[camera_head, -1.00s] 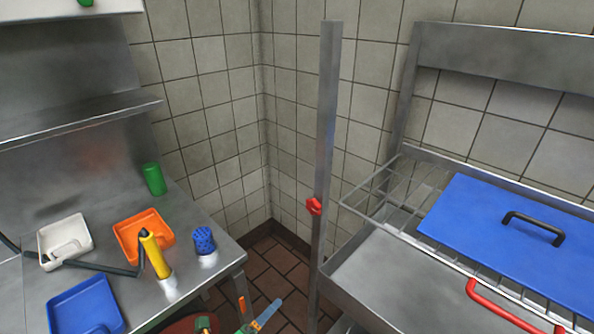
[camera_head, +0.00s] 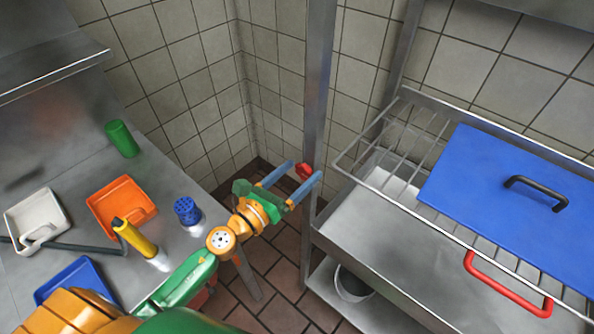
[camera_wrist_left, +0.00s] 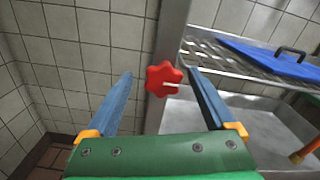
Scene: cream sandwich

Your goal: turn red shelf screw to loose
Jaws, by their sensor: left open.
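The red shelf screw (camera_head: 304,170) is a lobed knob on the upright metal post (camera_head: 318,80) at the shelf's corner. My left gripper (camera_head: 298,176) is open, with one blue finger on either side of the knob in the picture. In the left wrist view the fingers (camera_wrist_left: 160,85) stand well apart from the knob, and I cannot tell how far it lies beyond them.
A wire shelf (camera_head: 390,160) holds a blue lid (camera_head: 520,190) with a black handle. A red handle (camera_head: 508,284) shows below its front edge. On the left table are an orange tray (camera_head: 122,205), a white tray (camera_head: 35,218), a green cup (camera_head: 122,139) and a blue holder (camera_head: 187,210).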

